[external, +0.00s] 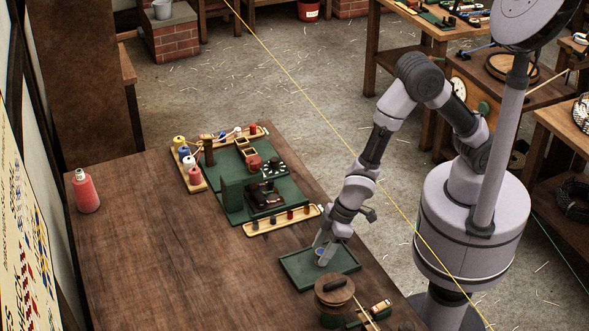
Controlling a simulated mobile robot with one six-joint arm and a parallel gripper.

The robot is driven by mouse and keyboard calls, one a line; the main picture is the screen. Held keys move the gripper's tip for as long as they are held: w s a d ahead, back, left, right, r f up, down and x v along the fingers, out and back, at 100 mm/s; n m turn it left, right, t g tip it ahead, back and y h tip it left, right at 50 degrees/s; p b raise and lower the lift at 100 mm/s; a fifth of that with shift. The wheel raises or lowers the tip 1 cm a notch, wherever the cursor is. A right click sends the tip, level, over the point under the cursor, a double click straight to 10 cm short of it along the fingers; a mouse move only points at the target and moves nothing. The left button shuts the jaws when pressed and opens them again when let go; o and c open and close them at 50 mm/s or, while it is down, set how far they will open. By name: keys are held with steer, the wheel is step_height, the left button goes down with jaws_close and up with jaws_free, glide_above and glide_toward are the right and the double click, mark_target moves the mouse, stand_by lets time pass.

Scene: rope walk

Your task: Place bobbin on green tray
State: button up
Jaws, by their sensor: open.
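The green tray (343,263) is a shallow rectangle lying on the brown table near its right edge. My gripper (324,258) points down over the tray, with its fingers open.
A round wooden-lidded pot (334,289) stands close in front of the tray. Behind it lie a wooden strip with small spools (283,219) and a green mat with a dark device (234,207). A pink bottle (86,192) stands far left.

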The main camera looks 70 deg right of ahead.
steer(key=s+d+r+m+p, duration=0.1)
steer(key=d+r+m+p, duration=0.1)
steer(key=d+r, duration=0.5)
steer(key=s+d+r+m+t+p, duration=0.1)
steer(key=d+r+m+p, duration=0.1)
steer(key=r, duration=0.9)
steer(key=s+d+r+m+p, duration=0.2)
steer(key=d+r, duration=0.3)
steer(key=r, duration=0.4)
steer(key=s+d+r+m+t, duration=0.1)
steer(key=s+d+r+m, duration=0.4)
steer(key=s+d+r, duration=0.45)
step_height(320, 180, down, 9)
steer(key=b, duration=0.8)
steer(key=shift+s+d, duration=0.15)
steer(key=shift+s, duration=0.1)
